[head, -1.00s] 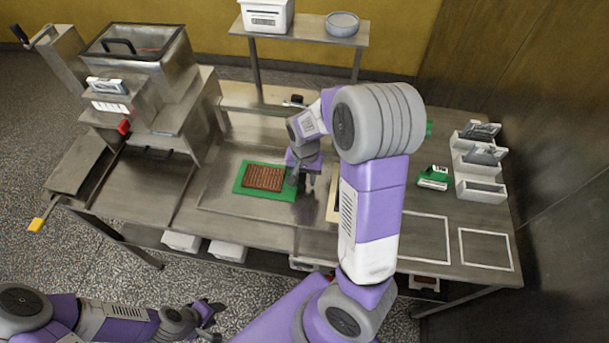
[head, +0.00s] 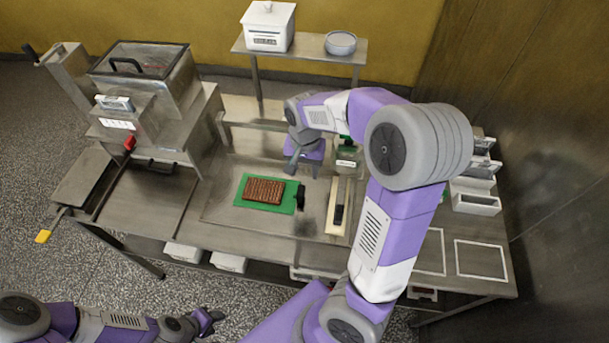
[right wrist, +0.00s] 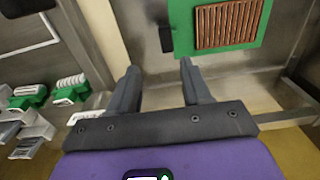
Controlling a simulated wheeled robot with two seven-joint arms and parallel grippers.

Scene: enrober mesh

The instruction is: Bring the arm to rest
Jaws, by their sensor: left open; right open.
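My right gripper (head: 303,172) is open and empty in the head view, over the worktop behind the green board (head: 246,203). In the right wrist view its two fingers (right wrist: 158,68) are spread with nothing between them. The green board, with a brown ribbed slab (head: 264,190) on it, also shows in that view (right wrist: 183,20). A black piece (head: 300,198) lies at the board's right edge, apart from the fingers. My left gripper (head: 212,320) is low at the front left, over the floor and away from the table; it is open and empty.
A steel machine (head: 140,95) with a hopper stands at the left. A raised shelf (head: 300,52) holds a white box (head: 267,25) and a round pan (head: 341,43). A pale strip with a black item (head: 339,203) lies right of the board. White bins (head: 476,203) stand at the far right.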

